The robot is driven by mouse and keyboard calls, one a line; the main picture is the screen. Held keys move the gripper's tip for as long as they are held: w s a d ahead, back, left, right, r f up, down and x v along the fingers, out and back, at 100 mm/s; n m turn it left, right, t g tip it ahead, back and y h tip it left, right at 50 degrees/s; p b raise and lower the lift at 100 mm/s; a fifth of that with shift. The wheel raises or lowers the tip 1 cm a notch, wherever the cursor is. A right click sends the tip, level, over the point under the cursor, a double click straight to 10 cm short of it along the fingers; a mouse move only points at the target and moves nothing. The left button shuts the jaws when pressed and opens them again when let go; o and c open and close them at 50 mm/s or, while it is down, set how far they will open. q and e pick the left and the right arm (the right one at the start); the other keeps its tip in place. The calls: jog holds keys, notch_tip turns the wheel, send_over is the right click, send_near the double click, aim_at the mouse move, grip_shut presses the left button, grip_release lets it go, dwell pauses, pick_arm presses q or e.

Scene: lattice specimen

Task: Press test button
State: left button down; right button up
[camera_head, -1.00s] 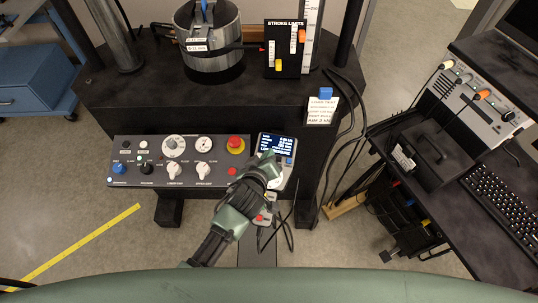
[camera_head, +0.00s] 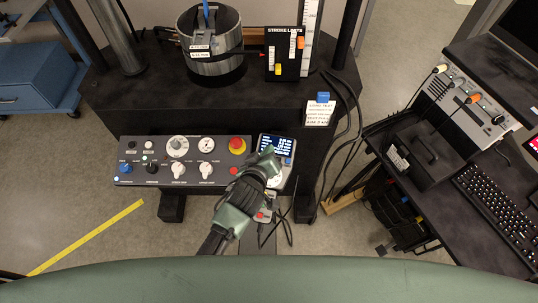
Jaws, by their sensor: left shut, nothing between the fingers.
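A dark control panel (camera_head: 190,180) with dials, knobs and a red mushroom button (camera_head: 237,145) runs along the front of the black test machine. A handheld unit with a lit blue screen (camera_head: 277,146) sits at the panel's right end, with keys below the screen. My left gripper (camera_head: 268,154) is shut and empty, its tip over the lower left part of this unit. It hides part of the screen and keys, and I cannot tell whether it touches them. No label reading "test" is legible. My right gripper is not in view.
A metal cylinder (camera_head: 212,65) and a "STROKE LIMITS" plate (camera_head: 284,52) stand on the machine's black table (camera_head: 130,95). Cables hang at its right. A side desk with a keyboard (camera_head: 497,205) is at the right. A yellow floor stripe (camera_head: 85,237) lies at lower left.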

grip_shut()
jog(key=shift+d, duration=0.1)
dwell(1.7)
